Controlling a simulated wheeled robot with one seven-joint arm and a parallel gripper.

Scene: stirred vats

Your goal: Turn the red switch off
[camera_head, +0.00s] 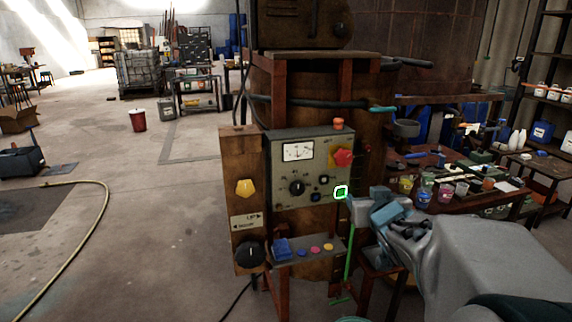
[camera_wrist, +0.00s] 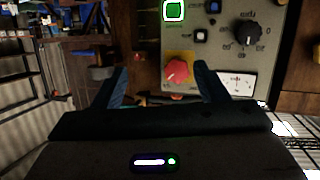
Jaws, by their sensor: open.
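The red switch (camera_head: 343,157) is a red knob on a yellow plate at the upper right of the grey control panel (camera_head: 285,200). In the wrist view, where the panel appears upside down, the red knob (camera_wrist: 177,71) shows between my fingers, nearer the right one. My gripper (camera_head: 385,206) is to the right of and below the knob in the head view, apart from it. In the wrist view my gripper (camera_wrist: 162,84) has its two blue fingers spread with nothing held. Whether the switch is on or off cannot be told.
The panel also has a green-lit square button (camera_head: 341,192), a black dial (camera_head: 297,187) and a meter (camera_head: 298,152). An orange cap (camera_head: 338,124) sits above. A cluttered table (camera_head: 455,205) stands right; open floor lies left.

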